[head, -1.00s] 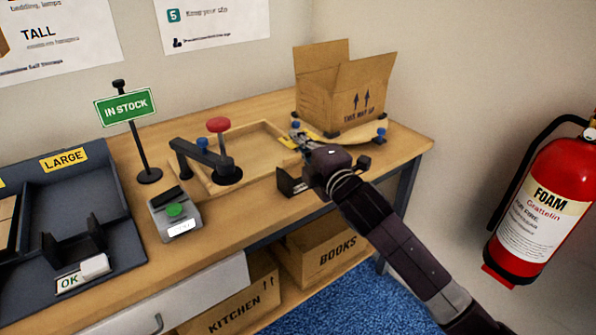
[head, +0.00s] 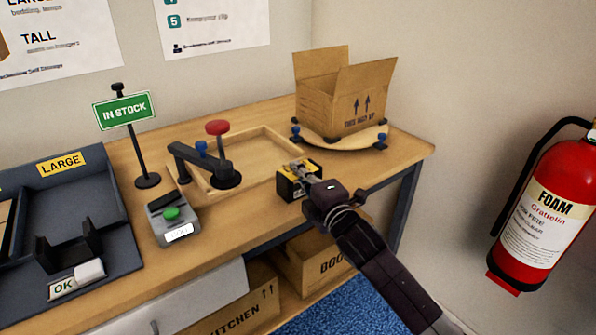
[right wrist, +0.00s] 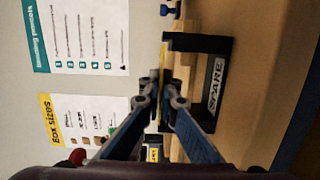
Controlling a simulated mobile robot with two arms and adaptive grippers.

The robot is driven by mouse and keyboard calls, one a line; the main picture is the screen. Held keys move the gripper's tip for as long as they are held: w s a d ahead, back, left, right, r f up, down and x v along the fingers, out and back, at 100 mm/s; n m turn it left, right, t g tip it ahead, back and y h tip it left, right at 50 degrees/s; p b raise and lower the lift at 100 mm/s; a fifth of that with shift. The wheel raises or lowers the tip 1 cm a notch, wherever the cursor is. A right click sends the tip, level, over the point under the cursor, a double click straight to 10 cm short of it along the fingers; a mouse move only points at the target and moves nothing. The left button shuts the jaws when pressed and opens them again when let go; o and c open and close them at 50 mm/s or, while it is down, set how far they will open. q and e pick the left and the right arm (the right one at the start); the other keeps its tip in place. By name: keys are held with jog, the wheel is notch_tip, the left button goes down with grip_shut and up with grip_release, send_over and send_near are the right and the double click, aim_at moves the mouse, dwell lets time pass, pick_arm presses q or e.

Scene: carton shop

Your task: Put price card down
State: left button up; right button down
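The price card (head: 294,171) is a thin yellow piece at the small black holder (head: 284,187) near the front edge of the bench. My right gripper (head: 303,167) is over this holder, with its fingers closed on the card. In the right wrist view the card (right wrist: 162,62) shows nearly edge-on as a yellow strip between the fingertips (right wrist: 164,92). The holder, marked SPARE (right wrist: 215,82), is just beyond them. Whether the card touches the holder's floor is hidden. My left gripper is not in view.
A wooden tray (head: 262,143) and a red-knobbed device (head: 217,128) are left of the holder. Behind it, an open carton (head: 340,105) stands on a curved board (head: 362,138). A green-buttoned scale (head: 174,222) and an IN STOCK sign (head: 124,111) are farther left.

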jog(key=shift+f, duration=0.35)
jog(key=c, duration=2.2)
grip_release()
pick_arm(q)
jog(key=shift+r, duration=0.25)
pick_arm(e)
jog(key=shift+o, duration=0.2)
jog(key=shift+r, duration=0.1)
jog(key=shift+r, duration=0.3)
pick_arm(q)
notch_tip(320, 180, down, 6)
jog(key=p, duration=0.1)
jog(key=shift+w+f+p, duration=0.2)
jog(key=shift+p, duration=0.1)
pick_arm(e)
jog(key=v, duration=1.2)
